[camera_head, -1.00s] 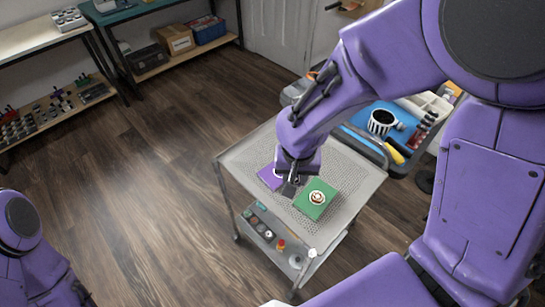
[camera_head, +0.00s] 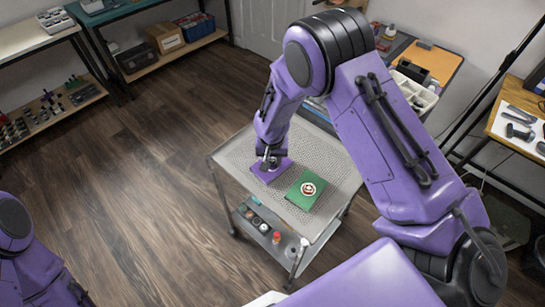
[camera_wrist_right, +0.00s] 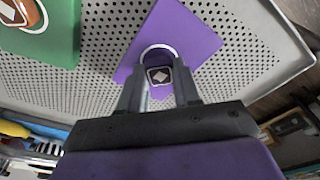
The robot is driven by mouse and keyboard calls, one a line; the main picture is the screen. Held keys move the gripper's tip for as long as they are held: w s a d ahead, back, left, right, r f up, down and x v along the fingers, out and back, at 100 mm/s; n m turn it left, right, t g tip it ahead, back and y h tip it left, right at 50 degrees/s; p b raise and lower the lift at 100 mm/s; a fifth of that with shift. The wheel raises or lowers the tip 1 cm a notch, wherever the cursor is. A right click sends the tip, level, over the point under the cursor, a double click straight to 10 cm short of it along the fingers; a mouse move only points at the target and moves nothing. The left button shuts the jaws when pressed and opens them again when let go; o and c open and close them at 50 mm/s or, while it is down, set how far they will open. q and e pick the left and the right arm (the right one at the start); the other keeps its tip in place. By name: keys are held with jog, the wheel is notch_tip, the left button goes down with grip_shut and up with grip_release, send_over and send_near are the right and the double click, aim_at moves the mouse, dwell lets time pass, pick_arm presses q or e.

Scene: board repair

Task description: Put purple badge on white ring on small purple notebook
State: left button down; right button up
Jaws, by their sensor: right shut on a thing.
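The small purple notebook (camera_head: 280,174) lies flat on the perforated top of a grey cart; it also shows in the right wrist view (camera_wrist_right: 198,38). A white ring (camera_wrist_right: 146,51) is on the notebook, its near part hidden by the badge and fingers. My right gripper (camera_wrist_right: 159,82) is shut on a small badge (camera_wrist_right: 159,75) with a dark face and a white diamond. The badge is over the near part of the ring. Whether it touches the ring or notebook I cannot tell. In the head view my right gripper (camera_head: 270,163) is over the purple notebook. My left gripper is not in view.
A green notebook (camera_head: 297,198) with a ring and a reddish badge (camera_head: 308,188) on it lies right beside the purple one. The cart top (camera_head: 240,152) is otherwise clear. A lower shelf (camera_head: 265,222) holds several small parts.

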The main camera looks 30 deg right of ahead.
jog(key=shift+f, duration=0.2)
jog(key=o, duration=1)
jog(key=shift+f, duration=0.15)
jog(key=shift+r, duration=0.35)
notch_tip(320, 180, up, 12)
jog(key=s+b, duration=0.1)
jog(key=shift+s+a+f+b, duration=0.15)
jog(key=shift+a+f+b, duration=0.05)
jog(key=shift+a+b, duration=0.15)
